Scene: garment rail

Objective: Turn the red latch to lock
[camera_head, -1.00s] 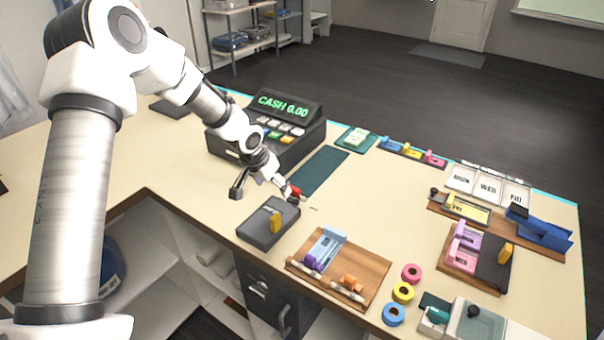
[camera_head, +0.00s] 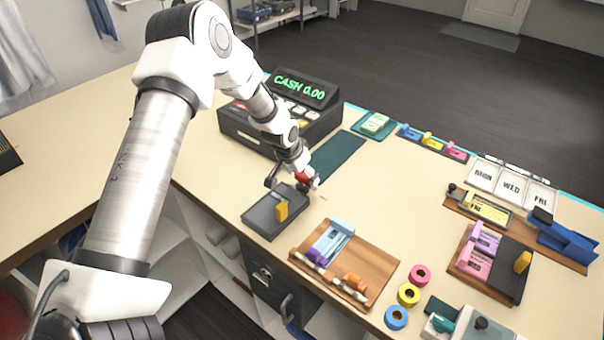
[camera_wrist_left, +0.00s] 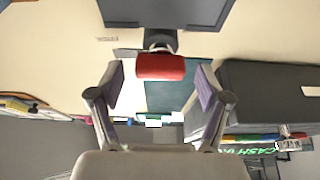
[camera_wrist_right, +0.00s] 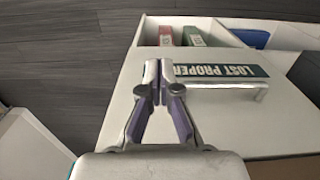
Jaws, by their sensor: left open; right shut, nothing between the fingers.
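The red latch (camera_head: 304,177) sticks out at the back end of a dark grey box (camera_head: 262,216) with a yellow tab on top. In the left wrist view the red latch (camera_wrist_left: 161,67) lies crosswise between my left gripper's (camera_wrist_left: 160,84) two spread fingertips, with a gap on each side. My left gripper (camera_head: 292,180) is open, low over the counter by the box, and partly hides the latch in the head view. My right gripper (camera_wrist_right: 160,66) is shut and empty, away from the latch, seen only in its wrist view.
The cash register (camera_head: 282,118) stands close behind my left gripper, with a dark green mat (camera_head: 338,157) beside it. A wooden board (camera_head: 358,262) with a sliding part lies to the right of the box. A "LOST PROPERTY" sign (camera_wrist_right: 222,72) is by my right gripper.

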